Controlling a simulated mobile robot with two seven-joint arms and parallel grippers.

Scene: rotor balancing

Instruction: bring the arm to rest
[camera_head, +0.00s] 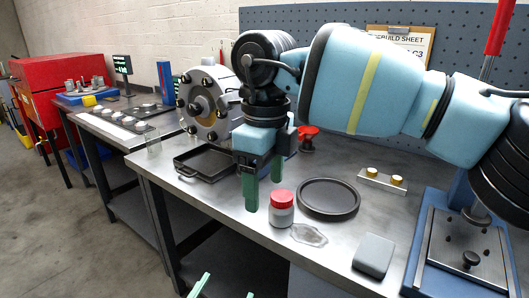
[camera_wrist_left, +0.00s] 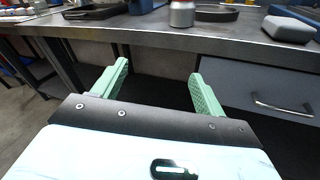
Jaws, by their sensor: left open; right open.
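My left gripper (camera_head: 225,288) shows only as two pale green fingertips at the bottom edge of the head view. In the left wrist view its fingers (camera_wrist_left: 159,72) are apart with nothing between them, in front of the bench edge and below the bench top. My right arm reaches in from the right across the bench. Its gripper (camera_head: 264,188) points down, open, with green fingers just left of a red-lidded jar (camera_head: 281,209). I see nothing held between them; whether a finger touches the jar is unclear.
The steel bench (camera_head: 232,212) carries a round metal rotor housing (camera_head: 208,104), a black square tray (camera_head: 204,176), a dark round dish (camera_head: 328,211), a grey block (camera_head: 373,256) and a blue fixture (camera_head: 422,262). A drawer handle (camera_wrist_left: 282,106) is on the bench front.

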